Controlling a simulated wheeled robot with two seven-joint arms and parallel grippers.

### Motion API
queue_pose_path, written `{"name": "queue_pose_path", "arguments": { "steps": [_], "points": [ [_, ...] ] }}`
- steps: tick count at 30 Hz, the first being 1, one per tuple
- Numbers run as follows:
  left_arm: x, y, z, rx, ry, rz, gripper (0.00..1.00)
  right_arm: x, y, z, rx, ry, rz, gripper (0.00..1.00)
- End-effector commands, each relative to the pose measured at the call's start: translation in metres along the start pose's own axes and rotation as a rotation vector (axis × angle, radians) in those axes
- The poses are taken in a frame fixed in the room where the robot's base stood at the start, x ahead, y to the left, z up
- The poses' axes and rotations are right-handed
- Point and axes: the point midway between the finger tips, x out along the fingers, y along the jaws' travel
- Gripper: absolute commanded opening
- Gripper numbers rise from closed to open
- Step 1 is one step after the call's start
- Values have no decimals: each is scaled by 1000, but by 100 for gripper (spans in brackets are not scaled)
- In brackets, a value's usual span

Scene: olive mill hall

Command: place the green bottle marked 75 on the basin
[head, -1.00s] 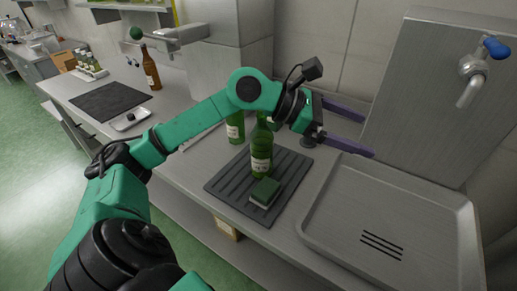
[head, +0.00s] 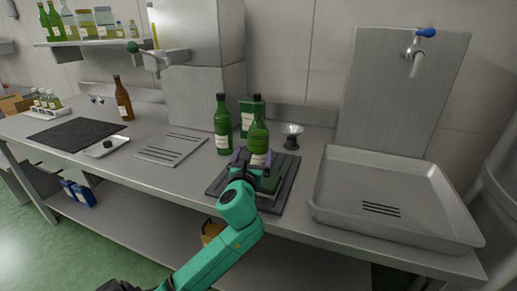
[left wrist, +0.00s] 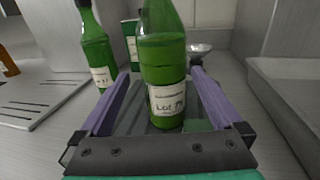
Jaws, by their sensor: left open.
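A green bottle (head: 258,140) with a white label stands upright on the dark ribbed mat (head: 288,170). In the left wrist view the bottle (left wrist: 163,60) has a label starting "Lot 7"; its last digit is hard to read. My left gripper (head: 254,158) is open, low in front of this bottle. In the left wrist view its two purple fingers (left wrist: 152,90) lie to the left and right of the bottle, with gaps showing. The grey basin (head: 330,195) on the right has drain slots and looks empty. My right gripper is not in view.
Another green bottle (head: 222,130) stands left of the mat, with a green tin (head: 247,115) behind. A small metal bowl-topped item (head: 292,135) stands behind the mat. A green sponge (head: 268,184) is partly hidden by my gripper. A tap (head: 414,55) overhangs the basin.

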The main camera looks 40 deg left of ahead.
Motion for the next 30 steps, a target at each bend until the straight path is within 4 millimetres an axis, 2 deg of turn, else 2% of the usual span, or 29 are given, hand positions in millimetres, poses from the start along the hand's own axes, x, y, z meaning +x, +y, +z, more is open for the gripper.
{"name": "queue_pose_path", "arguments": {
  "steps": [9,16,17,18,23,24,25,30],
  "points": [
    [52,-4,2,-2,-2,0,100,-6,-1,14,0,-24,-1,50],
    [57,-4,1,0,-1,-2,100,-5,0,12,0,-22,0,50],
    [57,-4,1,0,-1,-2,96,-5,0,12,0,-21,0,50],
    [57,-4,1,0,-1,-2,81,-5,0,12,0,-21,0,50],
    [57,-4,1,0,-1,-2,20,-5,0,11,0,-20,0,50],
    [57,-4,1,0,-1,-2,4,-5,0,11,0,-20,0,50],
    [57,-4,1,0,-1,-2,0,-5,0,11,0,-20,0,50],
    [57,-4,3,0,-4,-3,0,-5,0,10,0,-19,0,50]
  ]
}}
